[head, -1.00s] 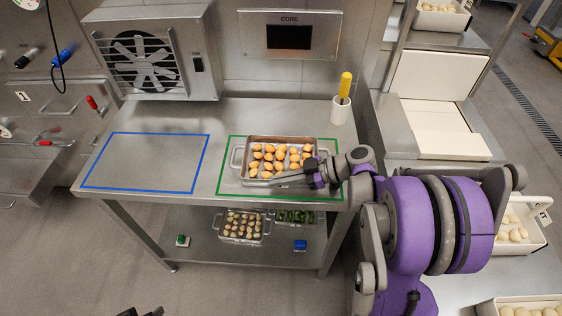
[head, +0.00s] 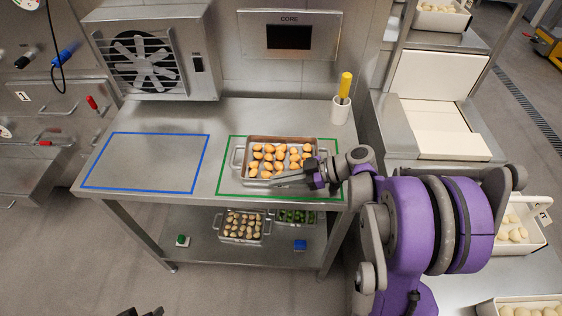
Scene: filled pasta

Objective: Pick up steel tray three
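A steel tray (head: 248,185) of orange filled pasta sits on the worktop inside the green outline. A second steel tray (head: 222,237) of pale brown pieces stands on the lower shelf. A third tray (head: 312,217) with dark green pieces is beside it, partly hidden by the worktop edge. No number shows on the trays, so I cannot tell which is three. My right gripper (head: 298,178) is at the front right of the worktop tray. Whether it touches or grips the rim is unclear. Dark tips at the bottom edge (head: 140,312) appear to be my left gripper, mostly out of frame.
The blue outline (head: 145,133) on the worktop's left is empty. A white cup (head: 340,110) with a yellow-handled tool stands at the back right. A fan unit (head: 150,60) is behind. A green button (head: 182,240) and a blue block (head: 300,245) are on the lower shelf.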

